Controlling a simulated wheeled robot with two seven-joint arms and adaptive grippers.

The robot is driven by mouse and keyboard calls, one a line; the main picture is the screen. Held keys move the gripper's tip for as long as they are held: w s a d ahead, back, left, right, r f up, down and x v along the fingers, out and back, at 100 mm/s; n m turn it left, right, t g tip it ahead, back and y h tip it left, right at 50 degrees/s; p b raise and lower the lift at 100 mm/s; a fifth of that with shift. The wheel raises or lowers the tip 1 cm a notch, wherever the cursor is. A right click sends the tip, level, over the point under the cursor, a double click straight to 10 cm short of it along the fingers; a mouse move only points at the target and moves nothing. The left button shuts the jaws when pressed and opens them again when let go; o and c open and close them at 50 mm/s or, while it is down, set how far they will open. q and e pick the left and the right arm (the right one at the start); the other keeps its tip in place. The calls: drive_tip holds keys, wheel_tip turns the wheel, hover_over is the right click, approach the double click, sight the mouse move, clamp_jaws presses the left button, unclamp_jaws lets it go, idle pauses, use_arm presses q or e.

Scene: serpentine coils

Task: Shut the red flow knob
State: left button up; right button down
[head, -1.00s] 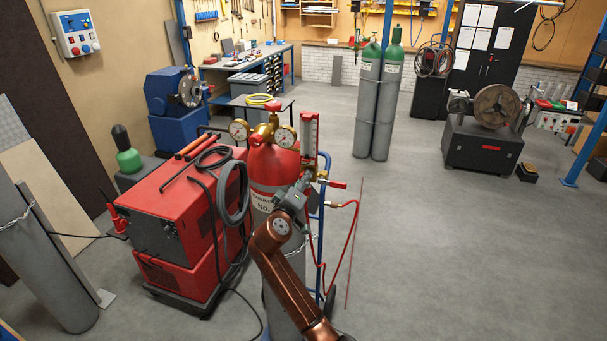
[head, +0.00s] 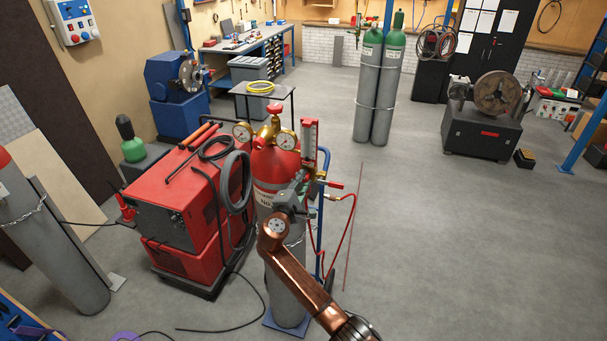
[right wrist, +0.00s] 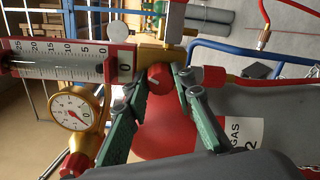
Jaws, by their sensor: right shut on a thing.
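The red flow knob (right wrist: 159,78) is a round red cap below the brass body of the flowmeter (right wrist: 65,60), a clear scaled tube with red ends. In the right wrist view, the fingertips of my right gripper (right wrist: 158,80) lie on both sides of the knob, closed on it. In the head view my right gripper (head: 300,190) is at the front of the red-topped gas cylinder (head: 276,166), just below the flowmeter (head: 309,140); the knob is hidden there by the gripper. My left gripper is out of view.
A brass pressure gauge (right wrist: 72,108) sits close beside the left finger. A red hose (head: 350,225) hangs right of the cylinder, by the blue cart frame (head: 322,190). A red welding machine (head: 185,210) stands left. Open floor (head: 440,240) lies to the right.

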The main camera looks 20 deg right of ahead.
drive_tip(key=n+p, duration=0.3)
drive_tip(key=n, duration=0.1)
drive_tip(key=shift+p, duration=0.4)
drive_tip(key=shift+n, duration=0.4)
drive_tip(key=c, duration=1.9)
unclamp_jaws()
drive_tip(key=shift+s+a, duration=0.1)
drive_tip(key=shift+a, duration=0.05)
drive_tip(key=v, duration=1.1)
drive_tip(key=shift+s+a, duration=0.25)
drive_tip(key=shift+f, duration=0.1)
